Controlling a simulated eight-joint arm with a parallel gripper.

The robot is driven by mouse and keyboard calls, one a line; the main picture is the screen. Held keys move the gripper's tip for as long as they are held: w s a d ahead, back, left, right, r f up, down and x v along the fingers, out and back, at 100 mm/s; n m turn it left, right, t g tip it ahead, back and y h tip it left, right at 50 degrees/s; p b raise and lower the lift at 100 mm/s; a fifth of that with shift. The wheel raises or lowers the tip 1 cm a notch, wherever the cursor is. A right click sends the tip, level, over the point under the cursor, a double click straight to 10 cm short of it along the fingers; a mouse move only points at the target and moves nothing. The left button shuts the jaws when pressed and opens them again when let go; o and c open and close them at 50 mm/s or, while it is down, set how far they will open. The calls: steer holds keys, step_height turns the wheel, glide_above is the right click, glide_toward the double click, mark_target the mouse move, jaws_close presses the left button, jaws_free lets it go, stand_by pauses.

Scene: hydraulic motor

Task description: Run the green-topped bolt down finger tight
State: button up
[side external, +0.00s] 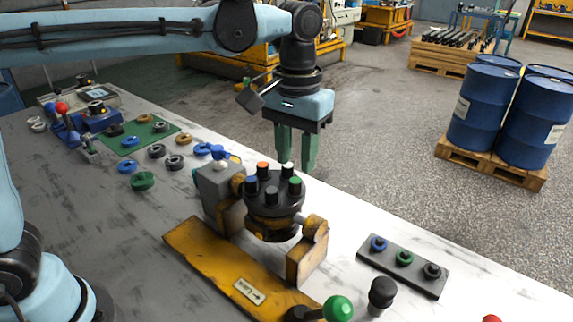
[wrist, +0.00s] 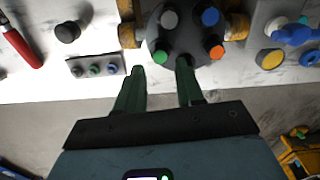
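In the wrist view the green top (wrist: 160,57) appears just beyond the gap between my fingertips. My gripper (side external: 297,166) is open and empty, fingers pointing down, above the far side of the flange. It also shows in the wrist view (wrist: 161,66). The fingers look apart from the green top. In the wrist view the right fingertip overlaps the flange edge, and the white-topped bolt is hidden there.
A yellow fixture (side external: 230,270) holds the motor. A dark plate (side external: 417,283) with blue, green and black pieces lies to the right, near a black knob (side external: 382,292) and a green ball knob (side external: 338,308). Several rings and a green mat (side external: 133,143) lie at left.

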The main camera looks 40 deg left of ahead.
mark_target(295, 181)
steer(key=shift+r, duration=1.55)
steer(key=s+a+t, duration=0.1)
steer(key=a, duration=0.1)
steer(key=s+a+f+t, duration=0.1)
steer(key=a, duration=0.2)
steer(key=s+a+f+t, duration=0.1)
steer(key=s+a, duration=0.1)
steer(key=a, duration=0.1)
steer(key=shift+f+h, duration=0.2)
steer(key=shift+h, duration=0.1)
steer(key=s+a+f+m+t, duration=0.1)
steer(key=s+a+f+t, duration=0.3)
steer(key=s+a+f, duration=0.2)
steer(key=shift+a+f, duration=0.4)
steer(key=shift+f, duration=0.15)
